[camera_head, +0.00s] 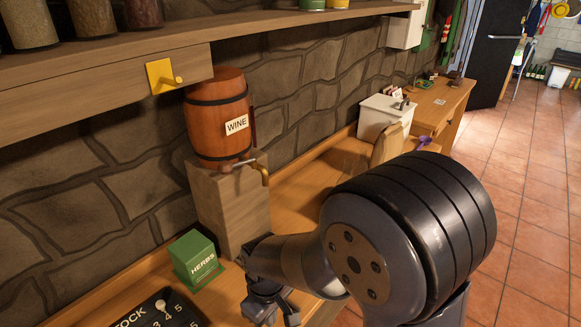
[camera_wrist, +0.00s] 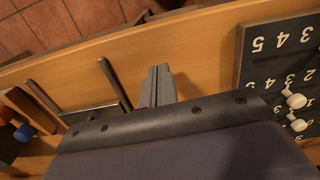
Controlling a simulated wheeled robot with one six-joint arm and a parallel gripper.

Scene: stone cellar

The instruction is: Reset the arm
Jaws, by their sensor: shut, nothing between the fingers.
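My arm stretches over the wooden counter (camera_head: 310,190) in the head view, with its big dark joint at the lower right. My gripper (camera_head: 270,312) hangs low beside the green herbs box, partly cut off by the bottom edge. In the wrist view my gripper (camera_wrist: 160,72) has its two grey fingers together and nothing between them. It points over bare counter, apart from the dark stock board (camera_wrist: 280,60) at the right.
A wine barrel (camera_head: 216,115) stands on a wooden block (camera_head: 232,210) with a tap. The green herbs box (camera_head: 196,260) stands close by. A shelf (camera_head: 90,75) overhangs at the upper left. Metal bars (camera_wrist: 90,110) and a blue knob (camera_wrist: 24,132) lie left in the wrist view.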

